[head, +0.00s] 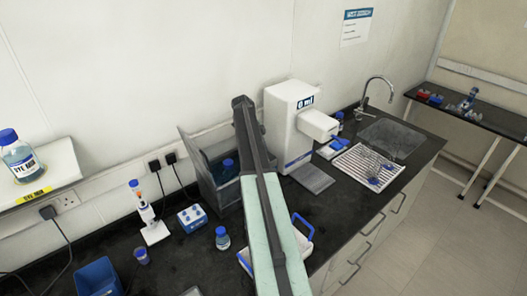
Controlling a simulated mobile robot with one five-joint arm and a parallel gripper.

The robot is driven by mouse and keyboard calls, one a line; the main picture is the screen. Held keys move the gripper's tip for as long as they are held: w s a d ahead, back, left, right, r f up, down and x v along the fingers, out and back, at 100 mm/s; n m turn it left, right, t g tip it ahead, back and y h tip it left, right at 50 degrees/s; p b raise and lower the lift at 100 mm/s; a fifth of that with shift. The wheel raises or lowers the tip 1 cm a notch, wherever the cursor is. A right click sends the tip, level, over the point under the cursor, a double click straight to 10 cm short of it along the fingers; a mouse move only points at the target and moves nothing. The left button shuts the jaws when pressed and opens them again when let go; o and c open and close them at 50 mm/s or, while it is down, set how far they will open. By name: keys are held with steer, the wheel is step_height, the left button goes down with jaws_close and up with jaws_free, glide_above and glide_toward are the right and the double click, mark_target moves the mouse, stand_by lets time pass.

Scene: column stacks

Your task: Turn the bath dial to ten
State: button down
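A grey, clear-walled tank (190,150), which looks like the bath, stands against the wall left of centre. A blue-capped bottle (228,169) is inside it. I cannot make out a dial or its setting on the tank; my arm covers part of its right side. A small blue-and-white box (192,217) with knob-like spots sits in front of the tank. My arm, mint green and dark grey, rises from the bottom centre. Its dark upper end (243,104) is in front of the wall, above the tank's right side. I cannot make out the gripper's fingers there.
A white dispenser (288,127) stands right of my arm. A striped drying rack (368,166) and sink (393,137) lie farther right. A pipette stand (147,215), a small bottle (222,238) and a blue bin (97,277) stand left. A shelf (45,186) juts out at far left.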

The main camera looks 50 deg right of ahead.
stand_by(0.3)
steer(key=c, duration=1.1)
jaws_free()
steer(key=shift+c, duration=0.2)
steer(key=p+v, duration=0.7)
steer(key=v, duration=0.1)
steer(key=shift+f, duration=0.15)
